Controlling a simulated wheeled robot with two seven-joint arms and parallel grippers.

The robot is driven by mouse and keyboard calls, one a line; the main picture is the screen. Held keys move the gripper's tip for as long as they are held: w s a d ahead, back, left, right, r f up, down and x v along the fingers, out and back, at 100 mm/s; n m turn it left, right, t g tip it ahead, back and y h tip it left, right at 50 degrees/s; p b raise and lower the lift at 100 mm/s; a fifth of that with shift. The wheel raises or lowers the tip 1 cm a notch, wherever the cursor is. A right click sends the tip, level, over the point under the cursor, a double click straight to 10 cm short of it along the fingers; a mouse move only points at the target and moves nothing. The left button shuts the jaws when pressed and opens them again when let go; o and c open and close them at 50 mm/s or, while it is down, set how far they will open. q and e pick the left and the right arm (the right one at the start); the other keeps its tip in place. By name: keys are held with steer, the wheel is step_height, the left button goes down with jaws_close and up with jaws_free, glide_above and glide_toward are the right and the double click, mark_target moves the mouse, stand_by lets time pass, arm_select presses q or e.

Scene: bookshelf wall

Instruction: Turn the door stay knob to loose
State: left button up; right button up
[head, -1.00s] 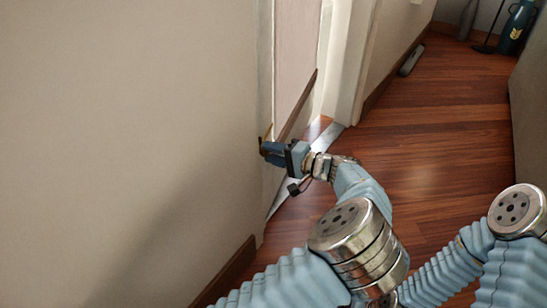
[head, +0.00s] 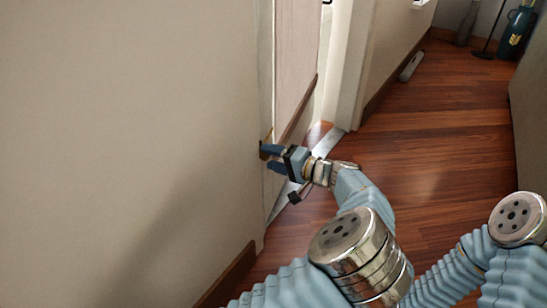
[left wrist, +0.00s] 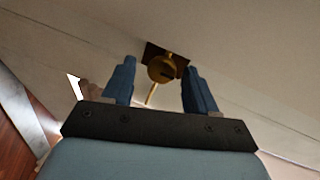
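The door stay knob (left wrist: 163,69) is a round brass piece with a dark slot, on a dark square plate against the pale surface. A thin brass rod (left wrist: 150,95) extends from it toward my gripper. In the head view only a small brass bit (head: 268,136) shows beside my fingers. My left gripper (head: 269,158) is open at this fitting. My right gripper is out of view.
A large pale wall panel (head: 130,120) fills the left. The doorway, with a white frame (head: 350,70) and metal threshold (head: 325,140), lies beyond my left gripper. A green canister (head: 517,30) stands far back.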

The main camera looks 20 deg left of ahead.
arm_select(q)
steer(key=shift+r, duration=0.1)
steer(key=p+v, duration=0.2)
steer(key=v, duration=1.1)
steer(key=shift+d, duration=0.4)
steer(key=shift+s, duration=0.2)
